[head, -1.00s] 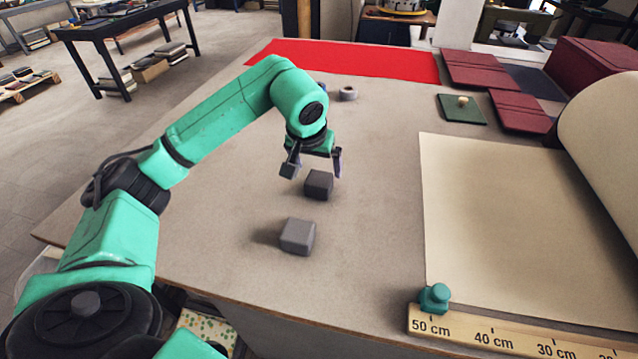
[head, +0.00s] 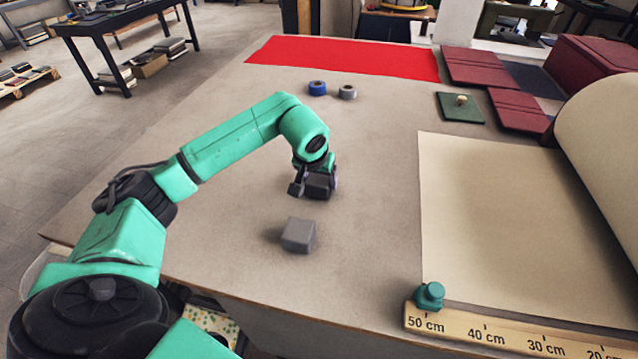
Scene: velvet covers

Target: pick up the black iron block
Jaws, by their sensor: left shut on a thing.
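The black iron block (head: 318,186) is a small dark cube on the table, behind a lighter grey block (head: 298,235). My left gripper (head: 316,187) is down around the black block, with one finger at each side, and is shut on it. The fingers and palm hide part of the block. I cannot tell whether it touches the table. The grey block stands apart, nearer the table's front edge. My right gripper is not in view.
A blue roll (head: 317,88) and a grey roll (head: 348,92) lie behind the gripper, before a red cloth (head: 345,57). A large cream sheet (head: 500,220), a ruler (head: 500,336) and dark red covers (head: 485,68) fill the right. The table's left middle is clear.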

